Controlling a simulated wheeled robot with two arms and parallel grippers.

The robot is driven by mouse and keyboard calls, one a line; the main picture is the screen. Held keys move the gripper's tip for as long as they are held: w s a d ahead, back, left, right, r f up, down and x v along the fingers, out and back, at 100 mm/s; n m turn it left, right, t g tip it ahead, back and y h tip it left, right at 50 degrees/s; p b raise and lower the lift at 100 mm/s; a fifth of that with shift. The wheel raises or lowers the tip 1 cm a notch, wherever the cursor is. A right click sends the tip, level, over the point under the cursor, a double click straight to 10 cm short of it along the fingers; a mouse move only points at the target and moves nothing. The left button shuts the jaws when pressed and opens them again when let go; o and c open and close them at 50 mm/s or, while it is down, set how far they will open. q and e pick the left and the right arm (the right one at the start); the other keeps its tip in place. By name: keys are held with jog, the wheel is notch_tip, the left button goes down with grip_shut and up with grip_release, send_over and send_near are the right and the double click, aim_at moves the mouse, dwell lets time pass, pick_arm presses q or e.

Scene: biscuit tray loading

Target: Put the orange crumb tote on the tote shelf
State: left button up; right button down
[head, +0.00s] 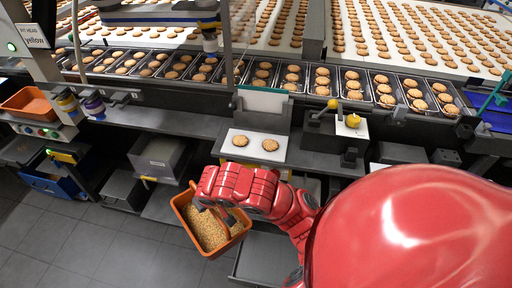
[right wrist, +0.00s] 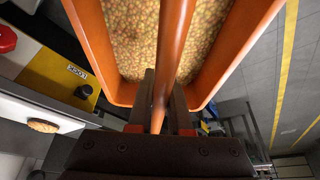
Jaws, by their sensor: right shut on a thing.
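The orange crumb tote (head: 188,231) hangs in front of the counter, over the grey floor, and holds tan crumbs. Its wall (right wrist: 94,42) and its crumbs fill the upper middle of the right wrist view. My right gripper (right wrist: 160,112) is shut on the tote's orange bar handle, which runs up the middle of that view. In the head view my red right arm reaches over the tote and hides part of its right side. My left gripper is in neither view. I cannot tell which of the shelves is the tote shelf.
A grey low shelf (head: 262,256) stands right of the tote. A grey bin (head: 160,156) and a blue bin (head: 65,188) are to the left. Another orange tray (head: 28,104) sits far left. A white board (head: 240,151) with two biscuits lies on the counter; biscuit trays line the conveyor.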

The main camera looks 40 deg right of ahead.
jog(key=w+d+f+b, duration=0.2)
jog(key=d+f+b, duration=0.1)
jog(key=f+b, duration=0.65)
jog(key=w+d+f+b, duration=0.15)
jog(key=f+b, duration=0.45)
jog(key=f, duration=0.6)
jog(key=w+d+f+b, duration=0.1)
jog(key=d+f+b, duration=0.2)
jog(key=f+b, duration=0.6)
jog(key=w+d+f+b, duration=0.1)
jog(key=w+d, duration=0.3)
jog(key=d, duration=0.3)
jog(key=w+d+f+b, duration=0.1)
jog(key=w+d+b, duration=0.1)
jog(key=w+d, duration=0.2)
jog(key=d, duration=0.3)
jog(key=shift+f+m, duration=0.3)
jog(key=shift+m, duration=0.1)
notch_tip(320, 180, down, 3)
jog(key=shift+w+f+b, duration=0.15)
jog(key=shift+f+b, duration=0.05)
jog(key=shift+b, duration=0.6)
jog(key=c, duration=1.3)
grip_release()
jog(key=shift+f, duration=0.15)
jog(key=o, duration=0.5)
jog(key=shift+c, duration=0.2)
